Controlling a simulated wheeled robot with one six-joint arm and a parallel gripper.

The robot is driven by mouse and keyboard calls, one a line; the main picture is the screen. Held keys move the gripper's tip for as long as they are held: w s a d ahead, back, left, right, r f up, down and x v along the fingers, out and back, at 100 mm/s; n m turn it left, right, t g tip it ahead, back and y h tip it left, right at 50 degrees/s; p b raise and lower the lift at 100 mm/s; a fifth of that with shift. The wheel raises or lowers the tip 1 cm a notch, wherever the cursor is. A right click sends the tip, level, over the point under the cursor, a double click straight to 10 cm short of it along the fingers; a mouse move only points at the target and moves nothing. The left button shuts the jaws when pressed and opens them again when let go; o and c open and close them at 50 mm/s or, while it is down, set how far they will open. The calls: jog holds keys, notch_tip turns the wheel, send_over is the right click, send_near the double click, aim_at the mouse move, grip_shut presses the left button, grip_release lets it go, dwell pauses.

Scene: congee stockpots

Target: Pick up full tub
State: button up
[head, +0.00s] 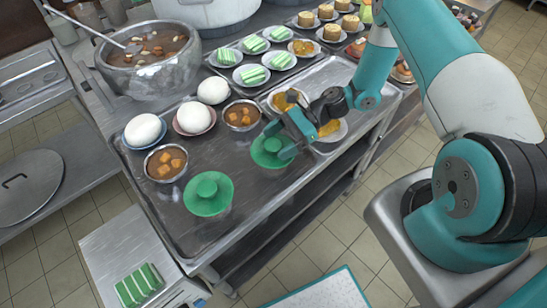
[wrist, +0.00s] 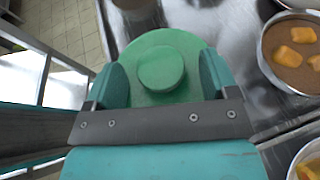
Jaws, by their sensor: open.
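Whether either is the full tub, or what is inside, I cannot tell. My gripper (head: 288,138) is at the farther one, over its right side in the head view. In the wrist view my open gripper (wrist: 162,72) has a finger on each side of the green knob (wrist: 161,67), with gaps between knob and fingers. Small bowls of brown broth with orange cubes stand nearby, one near (head: 166,163) and one farther back (head: 241,115).
The metal tray (head: 160,222) also holds white round items on plates (head: 145,130). A large pot of broth (head: 150,60) stands behind left. The tray's front is clear.

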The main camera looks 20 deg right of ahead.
jog(key=shift+f, duration=0.15)
grip_shut()
